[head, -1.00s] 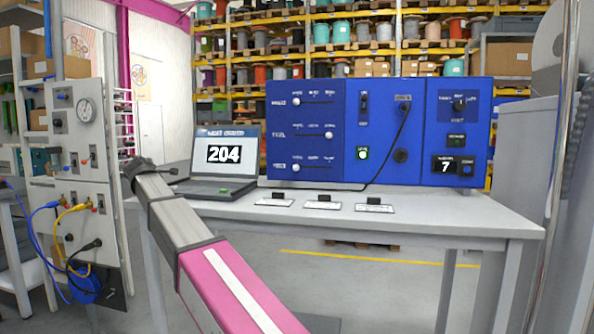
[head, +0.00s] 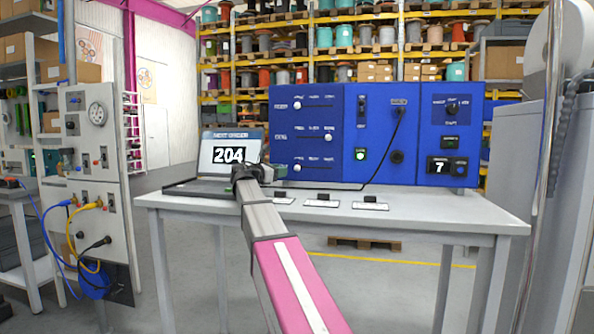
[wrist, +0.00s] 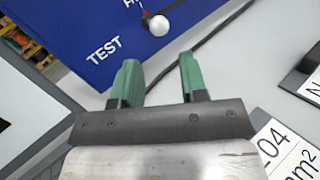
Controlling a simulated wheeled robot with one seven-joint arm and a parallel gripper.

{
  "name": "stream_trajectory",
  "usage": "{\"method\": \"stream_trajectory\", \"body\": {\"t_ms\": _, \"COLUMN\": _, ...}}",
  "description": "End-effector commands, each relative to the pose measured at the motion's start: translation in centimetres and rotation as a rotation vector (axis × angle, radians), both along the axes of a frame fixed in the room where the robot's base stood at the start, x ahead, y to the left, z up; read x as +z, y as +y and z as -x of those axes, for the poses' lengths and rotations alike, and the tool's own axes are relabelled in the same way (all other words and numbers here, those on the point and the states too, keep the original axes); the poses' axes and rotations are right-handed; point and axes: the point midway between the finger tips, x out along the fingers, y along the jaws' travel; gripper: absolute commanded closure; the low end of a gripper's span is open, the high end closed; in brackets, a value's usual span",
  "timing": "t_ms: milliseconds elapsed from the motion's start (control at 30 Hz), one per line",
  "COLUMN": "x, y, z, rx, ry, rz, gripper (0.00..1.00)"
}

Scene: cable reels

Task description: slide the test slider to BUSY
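The test slider is the lowest of three sliders on the left of the blue panel (head: 307,130). Its pale round knob (head: 298,168) sits toward the left end of its track. In the wrist view the knob (wrist: 158,25) shows close by, next to the word TEST; the position label above it is cut off. My gripper (head: 280,171) is just in front of the panel's lower left corner. In the wrist view my gripper (wrist: 160,75) has its two green fingers apart with nothing between them, short of the knob. The BUSY mark is not readable.
The panel stands on a grey table (head: 430,217). A laptop (head: 230,150) showing 204 is behind my arm. Label cards (head: 321,202) lie along the table in front of the panel. A black cable (head: 383,160) hangs down the panel's face to the table.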

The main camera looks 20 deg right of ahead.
Motion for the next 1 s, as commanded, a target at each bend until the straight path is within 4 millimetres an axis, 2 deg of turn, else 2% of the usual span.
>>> {"method": "stream_trajectory", "body": {"t_ms": 300, "x": 0.0, "y": -5.2, "z": -2.3, "rx": 0.0, "ry": -0.001, "rz": -0.002, "gripper": 0.61}}
{"method": "stream_trajectory", "body": {"t_ms": 500, "x": 0.0, "y": -7.6, "z": -3.2, "rx": 0.001, "ry": -0.002, "rz": -0.003, "gripper": 0.61}}
{"method": "stream_trajectory", "body": {"t_ms": 700, "x": 0.0, "y": -8.5, "z": -3.6, "rx": 0.003, "ry": -0.002, "rz": -0.003, "gripper": 0.61}}
{"method": "stream_trajectory", "body": {"t_ms": 967, "x": 0.0, "y": -8.6, "z": -3.6, "rx": 0.003, "ry": -0.003, "rz": -0.003, "gripper": 0.61}}
{"method": "stream_trajectory", "body": {"t_ms": 1000, "x": 0.0, "y": -8.6, "z": -3.6, "rx": 0.003, "ry": -0.003, "rz": -0.003, "gripper": 0.7}}
